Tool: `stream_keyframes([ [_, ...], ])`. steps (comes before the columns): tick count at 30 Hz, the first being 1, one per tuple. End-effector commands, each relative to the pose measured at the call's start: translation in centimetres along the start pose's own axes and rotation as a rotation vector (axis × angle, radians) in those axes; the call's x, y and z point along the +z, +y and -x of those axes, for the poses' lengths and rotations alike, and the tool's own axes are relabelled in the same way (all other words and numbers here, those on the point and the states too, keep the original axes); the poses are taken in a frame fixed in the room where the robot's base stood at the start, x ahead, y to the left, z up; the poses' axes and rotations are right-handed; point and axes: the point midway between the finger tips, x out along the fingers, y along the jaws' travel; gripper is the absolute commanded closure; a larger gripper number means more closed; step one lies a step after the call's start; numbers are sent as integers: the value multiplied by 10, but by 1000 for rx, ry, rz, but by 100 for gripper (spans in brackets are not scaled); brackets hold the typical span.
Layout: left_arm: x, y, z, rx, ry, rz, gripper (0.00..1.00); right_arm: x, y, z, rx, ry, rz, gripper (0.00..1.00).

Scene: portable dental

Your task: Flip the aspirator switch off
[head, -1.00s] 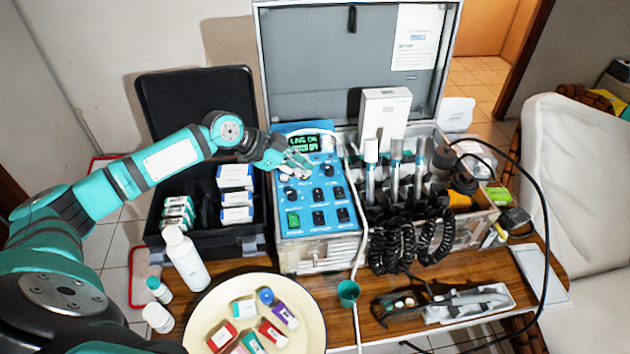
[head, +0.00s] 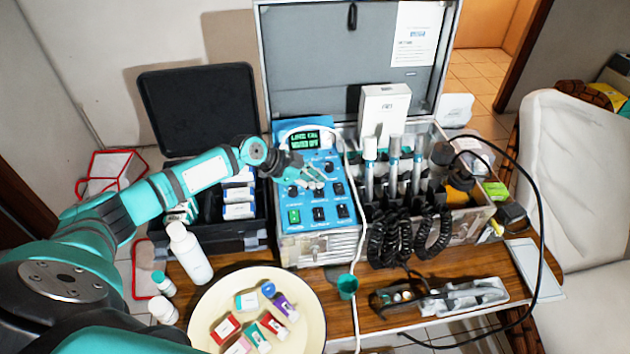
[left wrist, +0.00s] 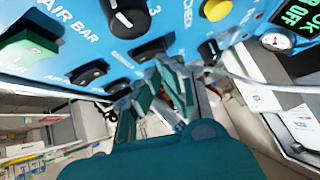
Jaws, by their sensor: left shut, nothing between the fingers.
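The blue control panel (head: 291,222) in the open case carries a green rocker switch, several black rocker switches, dark knobs and a lit green display (head: 305,140). Which switch is the aspirator's I cannot read. My left gripper (head: 325,186) is over the right middle of the panel, among the upper switches, partly hiding them. In the left wrist view the gripper's fingers (left wrist: 160,72) are together and empty, close to a black switch (left wrist: 152,50). The green switch (left wrist: 30,47) and another black switch (left wrist: 90,72) lie left of them. Contact is unclear. The display ends in "OFF" in this view.
Handpieces (head: 393,165) with coiled cords stand right of the panel. A black box (head: 205,232) is left, below my arm. A white bottle (head: 190,254) and round plate (head: 316,312) stand in front.

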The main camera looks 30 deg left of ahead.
Motion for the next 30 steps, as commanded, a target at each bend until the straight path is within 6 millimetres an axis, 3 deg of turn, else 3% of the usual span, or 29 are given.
stream_keyframes([
  [3,10,-1,-10,-1,1,-1,100,1,-1,-24,-1,1,0,54],
  [30,5,18,-5,9,-4,2,100,-1,-3,-6,-3,2,0,54],
])
